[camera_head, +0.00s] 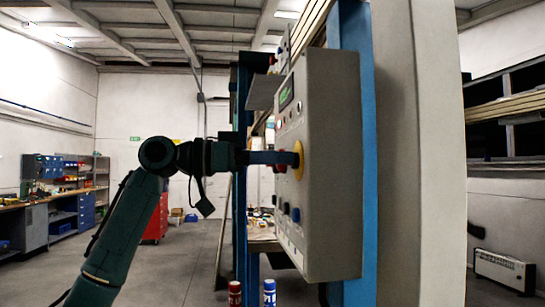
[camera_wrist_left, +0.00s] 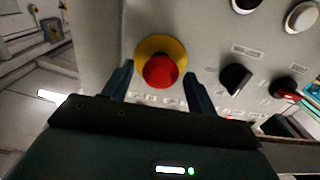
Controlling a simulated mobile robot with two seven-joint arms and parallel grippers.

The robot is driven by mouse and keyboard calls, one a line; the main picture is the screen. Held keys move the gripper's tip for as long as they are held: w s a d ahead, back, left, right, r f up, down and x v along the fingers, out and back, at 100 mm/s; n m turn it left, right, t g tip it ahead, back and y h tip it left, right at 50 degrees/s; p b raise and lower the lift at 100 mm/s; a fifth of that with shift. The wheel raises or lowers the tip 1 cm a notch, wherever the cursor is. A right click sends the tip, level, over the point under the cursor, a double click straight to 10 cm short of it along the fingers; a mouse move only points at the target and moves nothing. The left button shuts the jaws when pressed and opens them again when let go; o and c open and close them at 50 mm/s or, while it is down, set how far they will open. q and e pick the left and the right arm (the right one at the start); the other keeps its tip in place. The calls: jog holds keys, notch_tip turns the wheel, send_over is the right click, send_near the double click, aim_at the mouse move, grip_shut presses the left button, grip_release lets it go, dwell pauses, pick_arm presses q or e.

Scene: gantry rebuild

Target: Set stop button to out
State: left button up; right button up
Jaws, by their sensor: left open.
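The stop button is a red mushroom knob (camera_wrist_left: 160,71) on a yellow round base, on the grey control panel. In the head view its yellow base (camera_head: 299,160) shows at the panel face, with the red knob mostly hidden by my gripper. My left gripper (camera_head: 285,158) reaches the panel from the left. In the left wrist view its two fingers (camera_wrist_left: 157,88) are apart, one on each side of the red knob, with visible gaps. Whether the button is in or out I cannot tell. My right gripper is in neither view.
The grey control box (camera_head: 333,160) hangs on a blue post (camera_head: 369,150). A black selector knob (camera_wrist_left: 235,78) and a red-marked switch (camera_wrist_left: 285,88) sit right of the button. Red (camera_head: 235,293) and blue (camera_head: 269,292) cans stand below. Floor at left is open.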

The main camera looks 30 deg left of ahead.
pick_arm(q)
jog(key=shift+c, duration=0.5)
grip_shut()
jog(key=shift+s+a, duration=0.35)
jog(key=shift+a, duration=0.1)
jog(key=shift+c, duration=1.3)
grip_release()
jog(key=o, duration=0.3)
jog(key=shift+s+a, duration=0.15)
jog(key=shift+a, duration=0.05)
jog(key=shift+o, duration=0.3)
jog(key=shift+d, duration=0.1)
